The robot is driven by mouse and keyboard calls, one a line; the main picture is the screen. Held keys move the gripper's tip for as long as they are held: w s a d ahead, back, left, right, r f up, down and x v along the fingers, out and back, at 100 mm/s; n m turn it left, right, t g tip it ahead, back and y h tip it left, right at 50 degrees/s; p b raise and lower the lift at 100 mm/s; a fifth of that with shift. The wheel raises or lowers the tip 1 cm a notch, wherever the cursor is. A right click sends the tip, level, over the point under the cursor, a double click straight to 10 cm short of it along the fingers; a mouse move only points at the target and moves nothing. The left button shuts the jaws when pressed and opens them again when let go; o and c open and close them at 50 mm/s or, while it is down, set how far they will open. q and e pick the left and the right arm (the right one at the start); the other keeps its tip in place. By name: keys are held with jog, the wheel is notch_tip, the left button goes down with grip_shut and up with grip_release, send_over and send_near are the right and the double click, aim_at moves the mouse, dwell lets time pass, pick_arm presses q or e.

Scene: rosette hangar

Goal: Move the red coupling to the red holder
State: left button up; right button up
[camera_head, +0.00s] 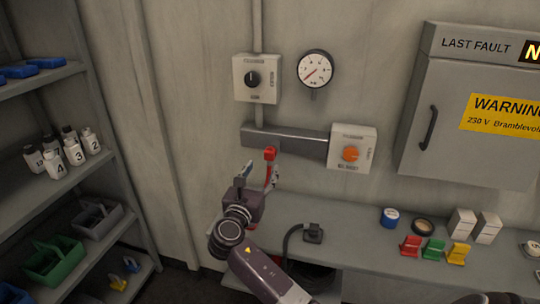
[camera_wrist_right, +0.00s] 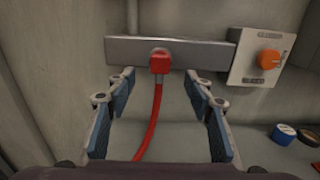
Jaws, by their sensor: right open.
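The red coupling (camera_head: 270,153) sits at the front of a grey wall bar (camera_head: 300,143), with a red hose hanging from it. It also shows in the right wrist view (camera_wrist_right: 159,62), with the hose running down between my fingers. My right gripper (camera_head: 259,174) is open just below and in front of the coupling; its fingers (camera_wrist_right: 160,88) stand on either side, apart from it. A red holder-like block (camera_head: 411,246) stands on the bench at right; I cannot be sure it is the red holder. My left gripper is not in view.
The orange-knob box (camera_head: 352,148) is right of the bar. A black cable fitting (camera_head: 313,233) lies on the bench. Shelving (camera_head: 104,135) stands at left.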

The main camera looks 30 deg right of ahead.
aim_at(268, 157)
jog(key=b+x, duration=0.1)
jog(key=x, duration=0.1)
jog(key=b+x, duration=0.2)
jog(key=shift+w+d+f, duration=0.2)
jog(key=shift+d, duration=0.1)
jog(key=shift+r+p+x, duration=0.25)
jog(key=shift+p+x, duration=0.25)
jog(key=shift+x, duration=1.4)
jog(key=shift+p, duration=0.75)
grip_shut()
jog(key=shift+a, duration=0.15)
